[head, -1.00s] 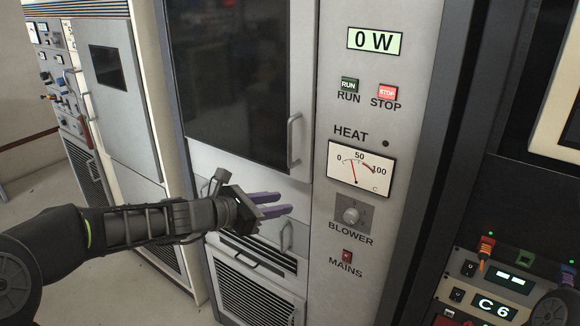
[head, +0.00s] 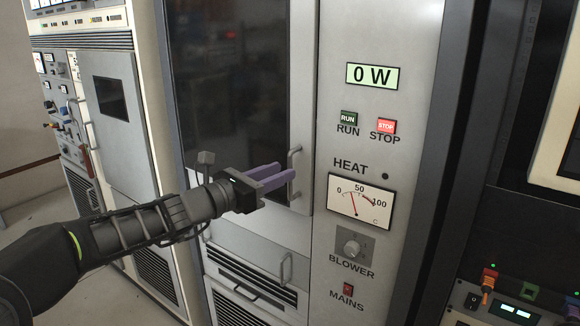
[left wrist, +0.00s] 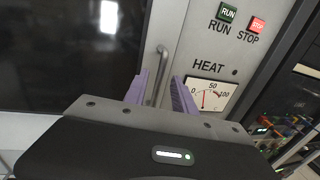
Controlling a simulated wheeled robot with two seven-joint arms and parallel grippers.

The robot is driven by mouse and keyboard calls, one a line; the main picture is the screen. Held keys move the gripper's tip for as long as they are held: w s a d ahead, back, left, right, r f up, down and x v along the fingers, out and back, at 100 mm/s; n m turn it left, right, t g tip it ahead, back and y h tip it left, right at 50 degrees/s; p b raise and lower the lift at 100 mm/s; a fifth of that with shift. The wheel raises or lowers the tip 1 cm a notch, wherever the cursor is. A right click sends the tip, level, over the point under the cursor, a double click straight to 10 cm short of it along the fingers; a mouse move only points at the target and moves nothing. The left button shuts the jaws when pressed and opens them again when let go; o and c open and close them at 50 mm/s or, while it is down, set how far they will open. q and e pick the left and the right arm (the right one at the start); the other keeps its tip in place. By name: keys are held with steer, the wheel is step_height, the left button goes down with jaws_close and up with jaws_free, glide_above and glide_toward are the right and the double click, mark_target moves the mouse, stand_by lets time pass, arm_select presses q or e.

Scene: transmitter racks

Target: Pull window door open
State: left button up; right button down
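The window door (head: 235,75) is a dark glass panel in a light frame, and it looks closed. Its upright metal handle (head: 292,160) is on the door's right edge. My left gripper (head: 288,174) is open, its purple fingers pointing right and reaching the handle's lower part. In the left wrist view the handle (left wrist: 160,66) shows between the two spread fingers of the left gripper (left wrist: 160,92). I cannot tell whether the fingers touch it. The right gripper is not in view.
Right of the door is a light panel with a 0 W display (head: 374,75), RUN and STOP buttons, a heat meter (head: 359,200) and a blower knob (head: 352,246). A lower panel has its own handle (head: 286,268). Another cabinet (head: 120,120) stands left.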

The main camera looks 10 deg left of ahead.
mark_target(290, 198)
arm_select(q)
steer(key=shift+p+x, duration=0.3)
steer(key=shift+x, duration=1.7)
jaws_close()
